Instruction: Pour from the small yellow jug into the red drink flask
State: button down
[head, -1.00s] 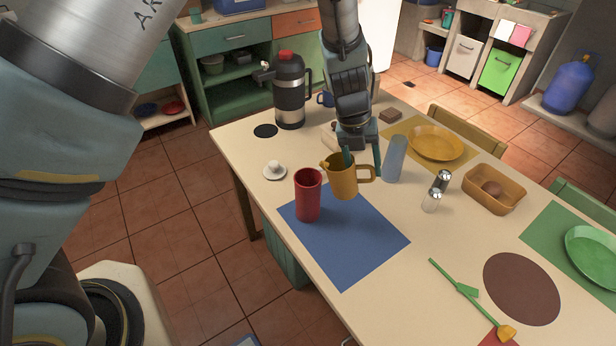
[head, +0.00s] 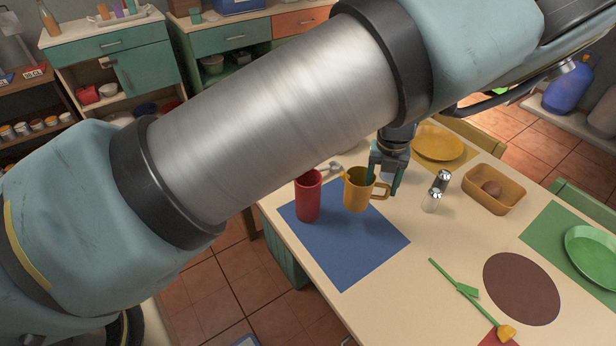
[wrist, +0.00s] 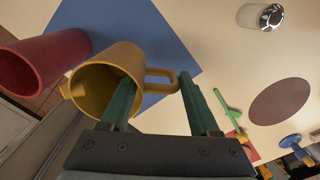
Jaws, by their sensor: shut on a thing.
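The small yellow jug (head: 356,192) is near the far right edge of the blue mat and looks about upright, with its spout toward the left. Whether its base touches the mat is hard to tell. My gripper (head: 384,188) is shut on it, one finger inside the mouth and the other outside by the handle. The wrist view shows the jug (wrist: 92,92) and both fingers of my gripper (wrist: 156,82) too. The red drink flask (head: 308,197) stands upright on the mat, just left of the jug and apart from it. It also shows in the wrist view (wrist: 55,57). The contents of both are not visible.
The blue mat (head: 345,250) is bare in front of the jug. A yellow plate (head: 438,142) lies behind. My arm crosses the upper view and hides the table's far left.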

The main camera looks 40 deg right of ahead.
jog(key=shift+r, duration=2.25)
jog(key=shift+s, duration=0.1)
